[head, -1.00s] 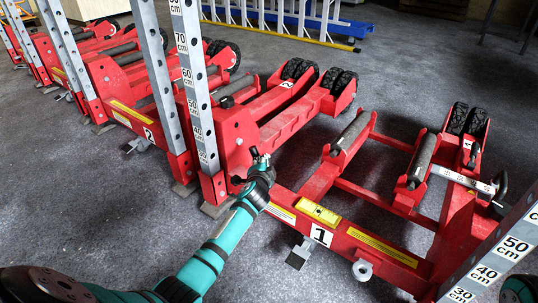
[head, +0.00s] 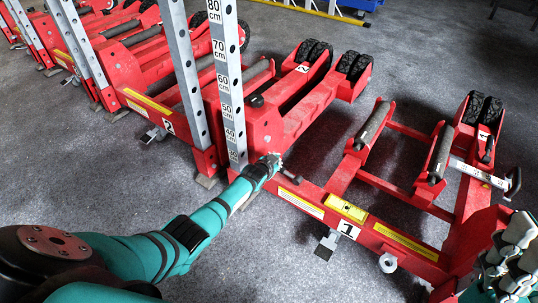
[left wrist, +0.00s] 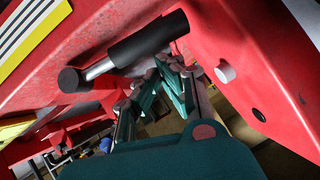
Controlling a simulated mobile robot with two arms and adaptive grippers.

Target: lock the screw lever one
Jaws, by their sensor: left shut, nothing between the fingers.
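The trolley jack marked 1 (head: 348,230) is a red frame with a yellow label. Its screw lever (head: 291,176), with a dark handle, sits on the red beam by the upright measuring post. In the left wrist view the lever (left wrist: 135,48) is a black cylindrical grip and a metal rod with a black end cap, lying slanted against the red frame. My left gripper (head: 276,161) is shut and empty, close beside the lever; its fingertips (left wrist: 172,68) are near the grip, and contact is unclear. My right gripper (head: 512,255) is partly in view at the lower right, its fingers overlapping.
The measuring post (head: 228,85) rises close to my left gripper. A second red jack (head: 168,125) stands behind at the left. Rollers (head: 373,126) and black wheels (head: 485,108) lie to the right. The grey floor (head: 260,250) in front is clear.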

